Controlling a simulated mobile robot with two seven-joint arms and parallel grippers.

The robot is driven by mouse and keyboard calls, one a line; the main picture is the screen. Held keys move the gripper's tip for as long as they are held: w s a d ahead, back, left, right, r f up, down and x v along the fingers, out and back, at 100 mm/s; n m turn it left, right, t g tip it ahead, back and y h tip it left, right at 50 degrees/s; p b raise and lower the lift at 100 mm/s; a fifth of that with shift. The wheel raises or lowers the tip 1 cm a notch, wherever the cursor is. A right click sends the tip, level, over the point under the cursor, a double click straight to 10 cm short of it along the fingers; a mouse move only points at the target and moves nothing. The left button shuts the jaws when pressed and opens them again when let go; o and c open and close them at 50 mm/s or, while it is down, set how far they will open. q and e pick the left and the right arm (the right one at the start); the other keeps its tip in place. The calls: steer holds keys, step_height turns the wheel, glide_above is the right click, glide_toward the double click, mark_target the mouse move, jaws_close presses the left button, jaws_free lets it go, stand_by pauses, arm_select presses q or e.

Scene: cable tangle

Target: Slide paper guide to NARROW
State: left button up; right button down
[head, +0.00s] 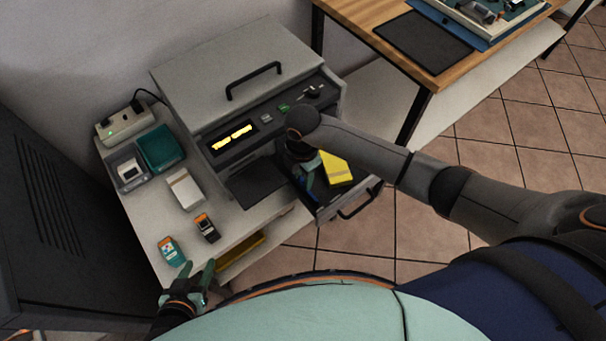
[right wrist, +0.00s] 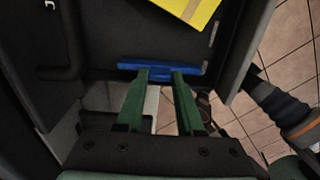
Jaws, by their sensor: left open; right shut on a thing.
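The blue paper guide (right wrist: 160,66) is a bar across the inside of the open dark drawer (right wrist: 105,45), near the yellow paper pack (right wrist: 180,8). My right gripper (right wrist: 160,76) has its green fingertips at the guide and is shut on it. In the head view my right gripper (head: 307,178) reaches down into the drawer from above, beside the yellow pack (head: 336,168), and mostly hides the guide. No NARROW marking is readable. My left gripper (head: 195,277) is open and empty at the table's near edge.
The grey printer (head: 235,75) has a lit yellow display, and its drawer sticks out with a handle (head: 360,201) in front. On the white table stand a power strip (head: 125,122), a teal box (head: 160,148), a white box (head: 185,188) and two small devices (head: 207,228).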

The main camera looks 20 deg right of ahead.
stand_by(0.8)
steer(key=d, duration=0.2)
steer(key=w+d, duration=0.1)
steer(key=d, duration=0.1)
steer(key=w+d, duration=0.1)
steer(key=d, duration=0.1)
steer(key=shift+w, duration=0.1)
steer(key=c, duration=0.5)
jaws_free()
steer(key=shift+c, duration=0.2)
step_height(320, 180, up, 13)
steer(key=shift+f+p, duration=0.2)
steer(key=shift+p, duration=0.45)
